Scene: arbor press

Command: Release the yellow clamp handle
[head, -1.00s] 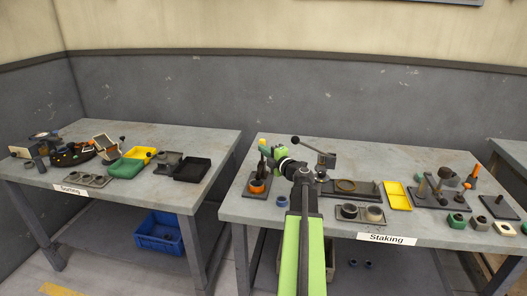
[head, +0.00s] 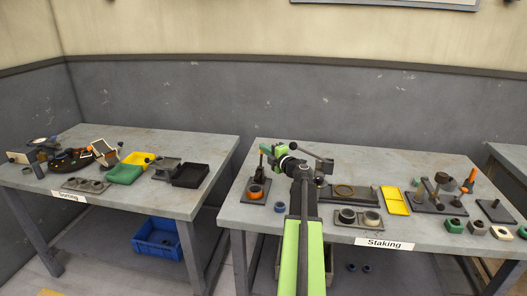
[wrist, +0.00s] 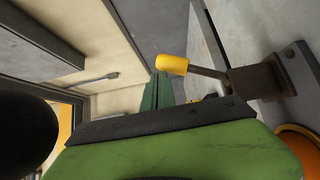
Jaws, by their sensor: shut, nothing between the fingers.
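The yellow clamp handle (wrist: 172,64) shows in the wrist view as a yellow grip on a grey lever, which runs right to a dark clamp bracket (wrist: 262,80). The lever sticks out roughly level in that picture. My gripper (wrist: 163,88) is shut and empty, its dark green fingertips close by the yellow grip. I cannot tell whether they touch it. In the head view my gripper (head: 272,153) is at the clamp (head: 259,171) on the left of the Staking table. An orange ring (head: 256,192) sits at the clamp's foot.
A grey tray with two cups (head: 357,226), a yellow tray (head: 396,206) and several tools lie further right on the Staking table (head: 232,212). The Sorting table stands to the left, across a gap.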

